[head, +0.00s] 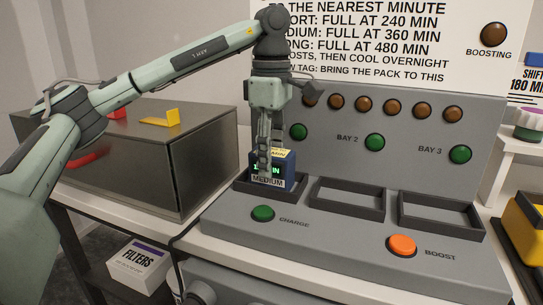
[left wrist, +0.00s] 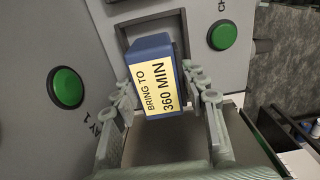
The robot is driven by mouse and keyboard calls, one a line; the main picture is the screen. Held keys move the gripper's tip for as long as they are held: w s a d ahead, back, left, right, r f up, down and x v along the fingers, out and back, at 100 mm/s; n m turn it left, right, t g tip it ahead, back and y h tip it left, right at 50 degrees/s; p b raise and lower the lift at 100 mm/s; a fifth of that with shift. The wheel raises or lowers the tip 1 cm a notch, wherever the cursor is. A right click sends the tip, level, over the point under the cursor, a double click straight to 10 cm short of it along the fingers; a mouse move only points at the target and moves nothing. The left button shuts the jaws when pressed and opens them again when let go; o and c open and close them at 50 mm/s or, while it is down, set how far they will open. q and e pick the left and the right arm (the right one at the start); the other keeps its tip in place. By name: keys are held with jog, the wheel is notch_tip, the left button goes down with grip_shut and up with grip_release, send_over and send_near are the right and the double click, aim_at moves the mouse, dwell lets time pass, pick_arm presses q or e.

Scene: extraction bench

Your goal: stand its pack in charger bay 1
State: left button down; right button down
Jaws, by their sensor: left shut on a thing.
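The pack (head: 288,163) is a dark blue block with a green display and a white MEDIUM label on its front. It is upright at charger bay 1 (head: 262,196), the leftmost framed bay. Its lower end is within the bay's outline; I cannot tell if it rests on the floor. My left gripper (head: 265,172) comes down from above and is shut on the pack. In the left wrist view the pack's top (left wrist: 158,82) carries a yellow tag reading BRING TO 360 MIN, between the fingers (left wrist: 168,108). My right gripper is out of view.
Two empty bays (head: 347,200) (head: 440,216) lie to the right. A green CHARGE button (head: 263,214) and an orange BOOST button (head: 402,245) are in front. A dark metal box (head: 140,150) stands left, below my arm. The sign panel (head: 400,40) rises behind.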

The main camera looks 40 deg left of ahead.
aim_at(272, 152)
pick_arm(q)
jog(key=c, duration=0.8)
grip_release()
jog(key=shift+c, duration=0.2)
jog(key=shift+r, duration=0.2)
notch_tip(272, 152, up, 6)
jog(key=shift+r+p, duration=0.15)
jog(key=shift+p, duration=0.35)
jog(key=shift+r, duration=2.8)
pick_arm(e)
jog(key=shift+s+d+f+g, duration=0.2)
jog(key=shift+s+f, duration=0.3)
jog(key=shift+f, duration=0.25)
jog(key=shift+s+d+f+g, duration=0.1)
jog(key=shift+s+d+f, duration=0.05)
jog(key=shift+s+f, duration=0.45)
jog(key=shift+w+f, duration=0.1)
